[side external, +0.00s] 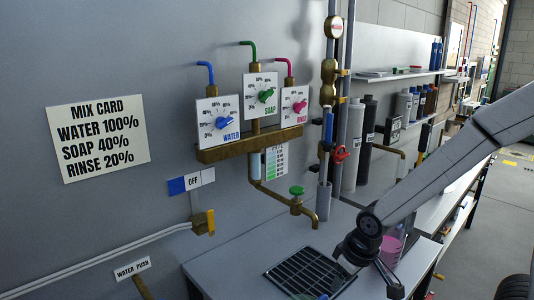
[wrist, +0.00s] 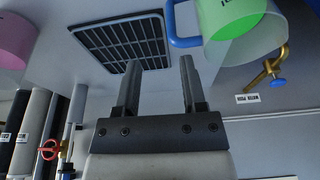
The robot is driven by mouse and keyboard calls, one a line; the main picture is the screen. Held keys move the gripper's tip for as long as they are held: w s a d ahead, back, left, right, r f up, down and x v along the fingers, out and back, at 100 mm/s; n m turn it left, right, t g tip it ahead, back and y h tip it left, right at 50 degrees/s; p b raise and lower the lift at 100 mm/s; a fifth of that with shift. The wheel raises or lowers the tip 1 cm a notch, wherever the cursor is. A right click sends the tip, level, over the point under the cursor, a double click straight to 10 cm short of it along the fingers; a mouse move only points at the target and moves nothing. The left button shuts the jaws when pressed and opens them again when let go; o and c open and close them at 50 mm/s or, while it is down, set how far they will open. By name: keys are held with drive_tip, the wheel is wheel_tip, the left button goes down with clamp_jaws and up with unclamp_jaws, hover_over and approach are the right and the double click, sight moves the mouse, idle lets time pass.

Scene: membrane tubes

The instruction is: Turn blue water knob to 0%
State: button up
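The blue water knob (side external: 229,122) sits on the white WATER dial plate (side external: 208,111), the leftmost of three on the brass wall manifold. It looks slanted up to the right, but I cannot read its exact percentage. My gripper (side external: 365,289) is low at the right of the side view, over the counter near the drain grate (side external: 282,275), well away from the knob. In the wrist view my gripper (wrist: 160,68) has its two fingers apart with nothing between them. The water knob is not in the wrist view.
Green soap knob (side external: 266,95) and pink rinse knob (side external: 299,106) stand right of the water knob. A brass spout with green valve (side external: 296,190) juts below. A blue-handled cup with green inside (wrist: 228,25) and a pink cup (wrist: 12,42) are near my gripper.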

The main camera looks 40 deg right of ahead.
drive_tip(key=w+d+r+m+t, duration=0.25)
drive_tip(key=w+r+t, duration=0.2)
drive_tip(key=w, duration=0.45)
drive_tip(key=m+t+y, duration=0.5)
drive_tip(key=m+t, duration=0.2)
drive_tip(key=t, duration=0.1)
approach(228, 123)
drive_tip(key=w+f, duration=0.2)
drive_tip(key=shift+r+y, duration=0.6)
drive_tip(key=shift+r, duration=0.2)
drive_tip(key=shift+w, duration=0.1)
drive_tip(key=shift+x, duration=3.8)
